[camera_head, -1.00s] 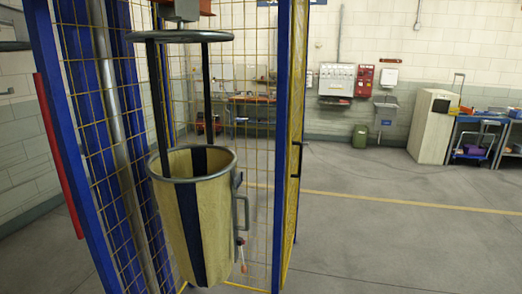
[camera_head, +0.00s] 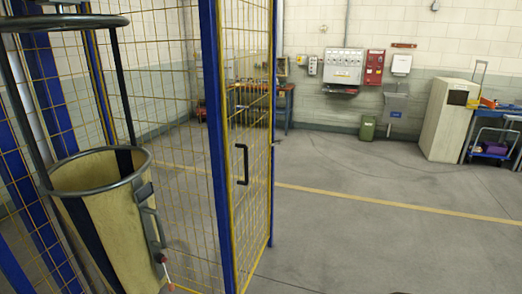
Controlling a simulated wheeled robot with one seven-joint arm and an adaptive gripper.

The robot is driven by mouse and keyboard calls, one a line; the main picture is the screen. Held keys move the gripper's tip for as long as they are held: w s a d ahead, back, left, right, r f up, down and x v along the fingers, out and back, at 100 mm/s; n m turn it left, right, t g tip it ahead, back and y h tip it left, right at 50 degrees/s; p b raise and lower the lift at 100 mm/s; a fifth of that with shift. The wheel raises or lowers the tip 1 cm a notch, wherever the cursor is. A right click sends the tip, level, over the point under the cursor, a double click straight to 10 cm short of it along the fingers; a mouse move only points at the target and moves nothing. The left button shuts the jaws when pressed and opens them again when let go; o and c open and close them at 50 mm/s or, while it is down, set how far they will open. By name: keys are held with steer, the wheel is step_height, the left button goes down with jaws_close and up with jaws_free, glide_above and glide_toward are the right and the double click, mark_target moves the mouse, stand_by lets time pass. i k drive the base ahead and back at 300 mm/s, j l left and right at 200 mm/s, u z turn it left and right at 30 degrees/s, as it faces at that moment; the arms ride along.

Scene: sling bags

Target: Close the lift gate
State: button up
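The lift gate (camera_head: 256,125) is a tall yellow-framed wire mesh panel in the middle of the head view. It reaches back from beside a blue post (camera_head: 214,130) and stands upright. A black handle (camera_head: 242,164) sits on it at about mid height. I cannot tell from this angle how far it stands open. A sling bag or basket (camera_head: 110,215), cream with dark stripes and a metal rim, hangs at the left, with a ring (camera_head: 65,22) above it. My gripper is not in view.
Yellow mesh walls on blue posts surround the bag at the left. The grey floor (camera_head: 350,245) right of the gate is clear, crossed by a yellow line. A green bin (camera_head: 367,128), a cream cabinet (camera_head: 445,120) and a cart (camera_head: 490,145) stand along the back.

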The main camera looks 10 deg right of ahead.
mark_target(220, 34)
steer(key=i+l, duration=0.25)
steer(key=i, duration=0.3)
steer(key=i+l+u, duration=0.15)
steer(key=i+l, duration=0.15)
steer(key=i, duration=0.25)
steer(key=i+l, duration=0.3)
steer(key=i, duration=0.25)
steer(key=i+l+u, duration=0.15)
steer(key=i+l, duration=0.2)
steer(key=i, duration=0.2)
